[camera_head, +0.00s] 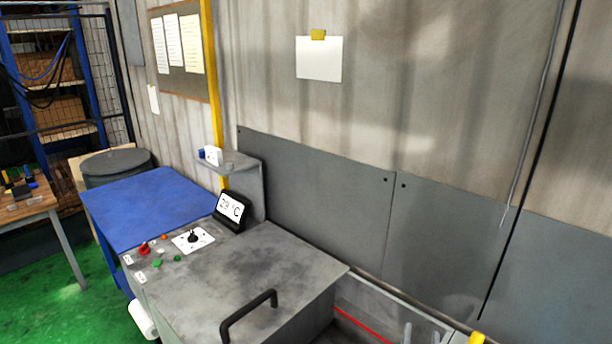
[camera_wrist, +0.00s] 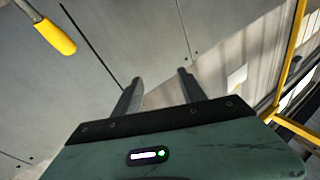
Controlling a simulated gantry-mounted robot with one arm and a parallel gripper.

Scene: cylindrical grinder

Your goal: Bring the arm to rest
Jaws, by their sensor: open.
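My gripper (camera_wrist: 160,80) shows in the wrist view. Its two dark fingers stand apart with nothing between them. Grey wall panels lie beyond the fingertips, and the gripper touches nothing that I can see. The green wrist housing below it carries a small lit indicator. In the head view I cannot see my gripper or arm.
A blue table (camera_head: 150,207) stands behind. A yellow-handled item (camera_wrist: 55,37) is at the wrist view's upper left; a yellow frame (camera_wrist: 293,70) is at right.

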